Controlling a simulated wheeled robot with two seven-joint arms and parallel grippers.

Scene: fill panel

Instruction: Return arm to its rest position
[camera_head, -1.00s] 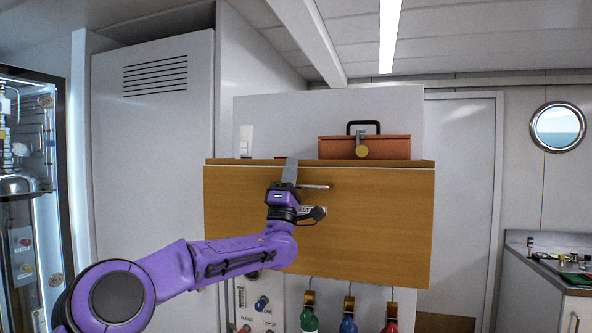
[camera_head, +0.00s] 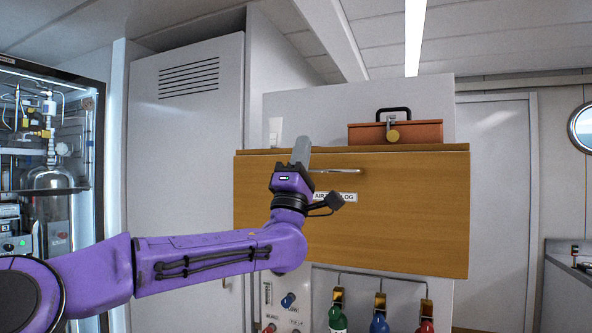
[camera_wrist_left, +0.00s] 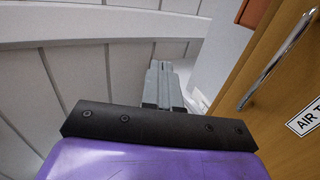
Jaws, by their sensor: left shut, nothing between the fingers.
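My left arm, purple, comes in from the lower left in the head view. Its left gripper (camera_head: 301,153) points upward in front of the wooden panel (camera_head: 400,235), its grey fingers reaching the panel's top edge. The fingers are together and empty. In the left wrist view the gripper (camera_wrist_left: 164,85) shows its grey fingers shut, with the panel's face and handle (camera_wrist_left: 280,62) to the right. In the head view the metal handle (camera_head: 340,171) lies just right of the gripper. The panel's label is partly hidden by the wrist. My right gripper is out of view.
An orange-brown case (camera_head: 420,133) and a white tube (camera_head: 276,132) stand above the panel. Gas bottles, green (camera_head: 338,320), blue (camera_head: 379,322) and red (camera_head: 426,325), are below it. A lit equipment cabinet (camera_head: 50,160) stands at left, a tall grey locker (camera_head: 185,145) beside it.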

